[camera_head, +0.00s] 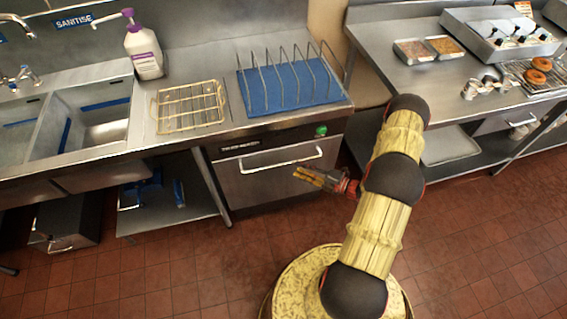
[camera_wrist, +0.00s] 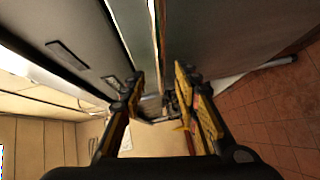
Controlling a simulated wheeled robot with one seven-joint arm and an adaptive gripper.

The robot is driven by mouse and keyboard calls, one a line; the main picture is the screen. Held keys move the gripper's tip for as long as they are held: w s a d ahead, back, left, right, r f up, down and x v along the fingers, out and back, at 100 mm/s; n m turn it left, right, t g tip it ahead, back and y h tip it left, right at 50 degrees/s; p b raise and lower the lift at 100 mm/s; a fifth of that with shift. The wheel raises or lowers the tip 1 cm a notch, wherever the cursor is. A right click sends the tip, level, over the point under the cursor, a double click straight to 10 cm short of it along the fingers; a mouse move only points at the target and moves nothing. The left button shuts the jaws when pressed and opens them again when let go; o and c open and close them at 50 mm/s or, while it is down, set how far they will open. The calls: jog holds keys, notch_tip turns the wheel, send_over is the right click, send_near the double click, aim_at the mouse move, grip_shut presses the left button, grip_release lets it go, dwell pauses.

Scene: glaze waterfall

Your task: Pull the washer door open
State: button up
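The washer door (camera_head: 255,188) is a plain steel front under the counter, and it looks shut. Contact with the handle cannot be told.
A control strip with a green button (camera_head: 320,131) is above the door. A shelf (camera_head: 165,208) is at left. Tiled floor (camera_head: 180,270) in front is clear.

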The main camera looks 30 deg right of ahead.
aim_at(286, 163)
jog(key=b+x, duration=0.1)
jog(key=x, duration=0.6)
jog(key=shift+w+a+f+b, duration=0.1)
jog(key=shift+w+a+b, duration=0.15)
jog(key=shift+b, duration=0.15)
jog(key=c, duration=0.3)
jog(key=c, duration=0.4)
grip_shut()
